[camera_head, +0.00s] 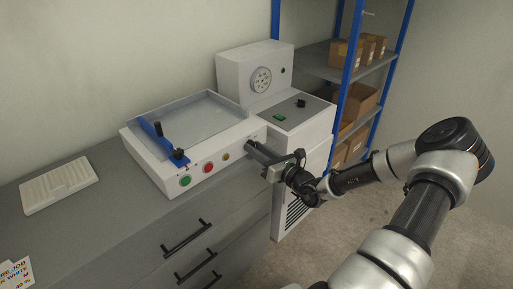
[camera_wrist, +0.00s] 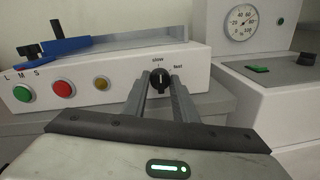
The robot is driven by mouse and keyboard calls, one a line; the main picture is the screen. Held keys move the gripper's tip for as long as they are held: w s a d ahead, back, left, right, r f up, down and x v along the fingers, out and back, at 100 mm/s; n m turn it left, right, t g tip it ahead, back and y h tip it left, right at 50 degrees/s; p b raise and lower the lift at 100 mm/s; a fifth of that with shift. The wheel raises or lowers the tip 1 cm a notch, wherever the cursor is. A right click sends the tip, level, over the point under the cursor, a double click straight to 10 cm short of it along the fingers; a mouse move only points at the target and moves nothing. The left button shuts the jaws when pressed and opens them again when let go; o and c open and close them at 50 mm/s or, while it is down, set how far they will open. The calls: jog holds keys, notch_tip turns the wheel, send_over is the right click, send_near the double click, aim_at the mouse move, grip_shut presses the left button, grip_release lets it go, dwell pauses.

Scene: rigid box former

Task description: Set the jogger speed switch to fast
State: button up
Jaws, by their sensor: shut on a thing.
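The jogger speed switch (camera_wrist: 160,78) is a small black knob on the front panel of the white jogger (camera_wrist: 205,75). In the wrist view, "slow" is printed above the knob and "fast" to its upper right. The knob's white mark points about straight up, toward "slow". My gripper (camera_wrist: 160,85) has one finger on each side of the knob and is shut on it. In the head view my gripper (camera_head: 252,147) reaches the right end of the jogger's front (camera_head: 213,158), and its fingers hide the knob.
Green (camera_head: 185,181), red (camera_head: 208,167) and yellow (camera_head: 226,156) buttons sit left of the switch. A white cabinet with a dial (camera_head: 261,79) stands behind on the right. A blue shelf (camera_head: 349,70) with boxes is further back. A white ridged tray (camera_head: 58,185) lies on the grey counter.

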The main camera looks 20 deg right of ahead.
jog(key=m+p, duration=0.2)
jog(key=p, duration=0.1)
jog(key=shift+r, duration=0.35)
jog(key=m+p, duration=0.2)
jog(key=p, duration=0.1)
jog(key=shift+m+g+p, duration=0.3)
jog(key=shift+p, duration=0.1)
jog(key=shift+f+m+p, duration=0.15)
jog(key=shift+m+p, duration=0.95)
jog(key=shift+m, duration=0.45)
jog(key=shift+f+m+p, duration=0.15)
jog(key=shift+m+p, duration=0.95)
jog(key=shift+m, duration=0.45)
jog(key=o, duration=1)
jog(key=shift+o, duration=0.2)
jog(key=v, duration=1.7)
jog(key=shift+d, duration=0.35)
